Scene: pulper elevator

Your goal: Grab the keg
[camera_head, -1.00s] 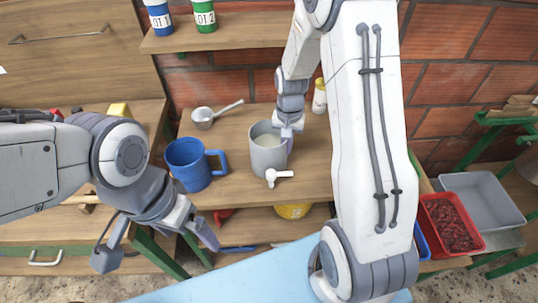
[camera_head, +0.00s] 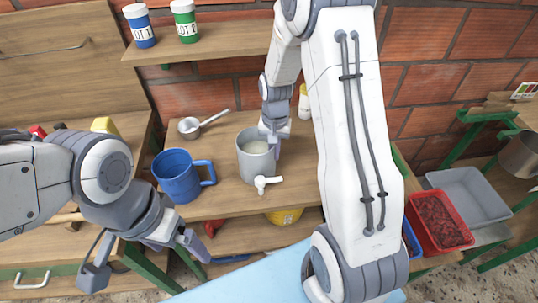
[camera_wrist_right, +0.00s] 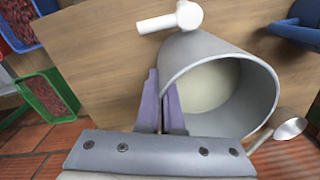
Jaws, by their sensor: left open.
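The keg (camera_head: 258,165) is a grey, open-topped cylinder with a white spigot (camera_head: 267,184) low on its front. It stands upright on the wooden shelf and holds a pale content. It also shows in the right wrist view (camera_wrist_right: 262,80). My right gripper (camera_head: 275,135) is at the keg's rim. In the right wrist view its purple fingers (camera_wrist_right: 162,100) are close together, with the keg's wall appearing pinched between them. My left gripper (camera_head: 143,260) is open and empty, lower left of the keg, in front of the shelf.
A blue mug (camera_head: 178,180) stands just left of the keg, and a metal ladle (camera_head: 190,127) lies behind it. A small bottle (camera_head: 304,102) stands behind right. A red tray (camera_head: 440,220) and a grey tray (camera_head: 470,196) are at right.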

